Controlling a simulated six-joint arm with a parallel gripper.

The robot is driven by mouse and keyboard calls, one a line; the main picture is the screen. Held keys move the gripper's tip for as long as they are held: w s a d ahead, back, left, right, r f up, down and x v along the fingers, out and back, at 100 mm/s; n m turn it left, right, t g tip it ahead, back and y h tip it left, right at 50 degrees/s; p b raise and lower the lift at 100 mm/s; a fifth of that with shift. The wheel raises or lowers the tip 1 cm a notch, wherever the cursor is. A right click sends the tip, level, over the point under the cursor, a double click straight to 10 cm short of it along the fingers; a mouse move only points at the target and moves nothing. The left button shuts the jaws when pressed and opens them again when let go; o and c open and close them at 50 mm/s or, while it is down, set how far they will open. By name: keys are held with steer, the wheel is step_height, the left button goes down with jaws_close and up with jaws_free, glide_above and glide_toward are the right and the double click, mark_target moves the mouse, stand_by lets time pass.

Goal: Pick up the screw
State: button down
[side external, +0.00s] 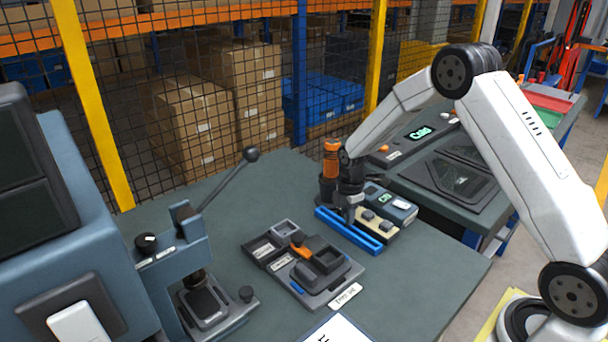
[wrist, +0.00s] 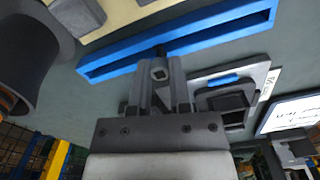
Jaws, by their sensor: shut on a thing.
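My gripper (side external: 350,213) is low at the long blue tray (side external: 350,238) in the side external view. In the wrist view my gripper (wrist: 161,78) has its two grey fingers close together, with a small dark piece, the screw (wrist: 161,51), between their tips. The fingers hide most of the screw, and it is too small to make out in the side external view. The blue tray (wrist: 215,40) lies just beyond the fingertips in the wrist view. I cannot tell whether the screw touches the tray.
A grey fixture (side external: 320,263) with dark compartments and an orange part sits in front of the tray. A cream block (side external: 379,224) and an orange-topped bottle (side external: 331,158) stand close to my gripper. A lever press (side external: 203,295) stands at left. The front right table is clear.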

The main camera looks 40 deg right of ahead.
steer(key=s+a+r, duration=0.2)
steer(key=s+r, duration=0.9)
steer(key=s, duration=0.2)
steer(key=shift+s+a+r, duration=0.15)
steer(key=shift+s+r, duration=0.1)
steer(key=shift+s, duration=0.15)
stand_by(0.3)
steer(key=c, duration=1.1)
jaws_free()
jaws_close()
steer(key=shift+w+a, duration=0.1)
steer(key=shift+a, duration=0.05)
